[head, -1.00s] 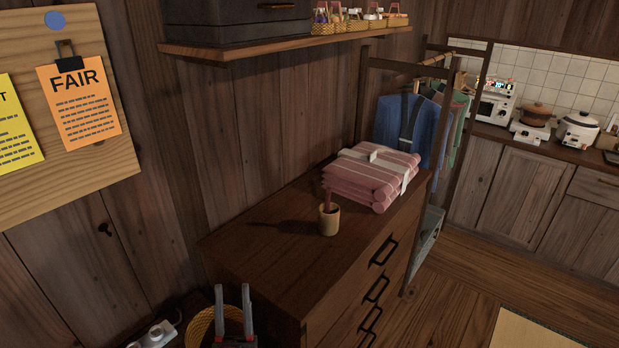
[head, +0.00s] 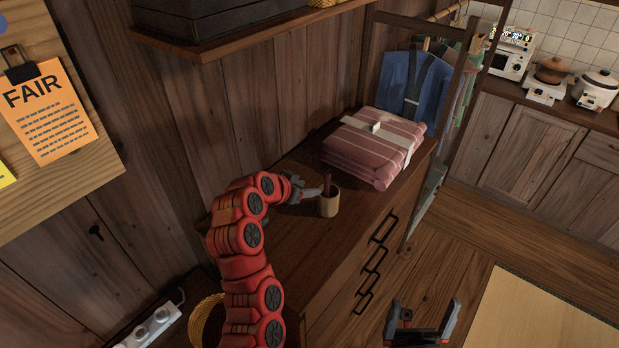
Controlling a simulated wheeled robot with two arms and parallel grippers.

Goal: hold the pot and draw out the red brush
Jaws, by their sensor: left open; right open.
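The small tan pot (head: 329,206) stands upright on the dark wooden chest of drawers (head: 290,240). The red brush (head: 327,184) stands in it, its dark red upper part showing above the rim and the rest hidden inside. My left gripper (head: 312,193) is open at the pot's left side, close to the rim. I cannot tell whether its fingers touch the pot or pass around it. My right gripper (head: 424,317) is open and empty, in front of the drawers at the lower right, well away from the pot.
Folded pink striped cloth (head: 374,147) lies on the chest behind the pot. A wall shelf (head: 240,40) with a dark box overhangs at the back. A clothes rack (head: 459,90) stands beyond the chest. The chest top's near left part is clear.

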